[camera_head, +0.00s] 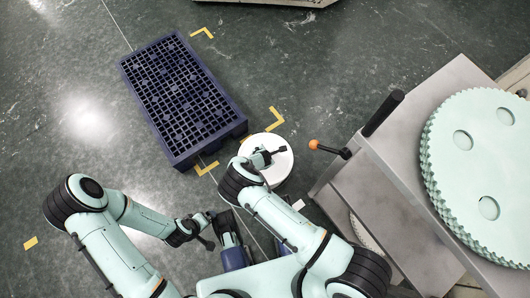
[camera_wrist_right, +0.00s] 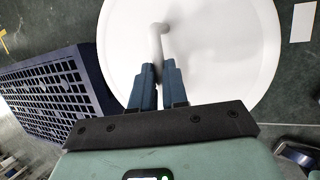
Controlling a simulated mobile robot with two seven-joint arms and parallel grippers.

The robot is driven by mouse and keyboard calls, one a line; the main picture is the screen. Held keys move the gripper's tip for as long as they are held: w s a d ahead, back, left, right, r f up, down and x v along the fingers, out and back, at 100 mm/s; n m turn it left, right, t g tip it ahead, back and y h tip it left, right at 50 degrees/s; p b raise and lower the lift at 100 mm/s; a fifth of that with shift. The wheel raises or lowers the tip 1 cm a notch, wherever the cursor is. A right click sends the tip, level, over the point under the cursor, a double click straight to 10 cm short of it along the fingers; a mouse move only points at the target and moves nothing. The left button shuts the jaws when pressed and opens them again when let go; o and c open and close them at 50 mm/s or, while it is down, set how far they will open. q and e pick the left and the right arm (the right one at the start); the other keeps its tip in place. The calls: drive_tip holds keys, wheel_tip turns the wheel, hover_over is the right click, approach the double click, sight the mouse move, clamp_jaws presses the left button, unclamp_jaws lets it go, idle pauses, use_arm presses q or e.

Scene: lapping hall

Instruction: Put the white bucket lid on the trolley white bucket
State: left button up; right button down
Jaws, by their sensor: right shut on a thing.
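The white bucket lid (camera_head: 282,170) is a round white disc in the middle of the head view. In the right wrist view the lid (camera_wrist_right: 225,60) fills much of the frame, with a bent pale handle (camera_wrist_right: 156,36) standing out from it. My right gripper (camera_wrist_right: 157,82) is shut on this handle. In the head view my right gripper (camera_head: 275,152) is over the lid and covers part of it. I cannot tell how high the lid is above the floor. My left gripper (camera_head: 205,232) is low at centre left, apart from the lid; its jaw opening is unclear. I cannot identify the white bucket.
A dark blue grid pallet (camera_head: 180,95) lies on the floor left of the lid, among yellow corner marks. A grey machine (camera_head: 395,170) with a pale green toothed wheel (camera_head: 480,160), a black handle (camera_head: 383,113) and an orange-knobbed lever (camera_head: 314,145) stands at the right.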

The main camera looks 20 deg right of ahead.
use_arm(q)
drive_tip(key=shift+f+b, duration=0.35)
use_arm(e)
drive_tip(key=shift+f, duration=0.55)
drive_tip(key=c, duration=1.1)
unclamp_jaws()
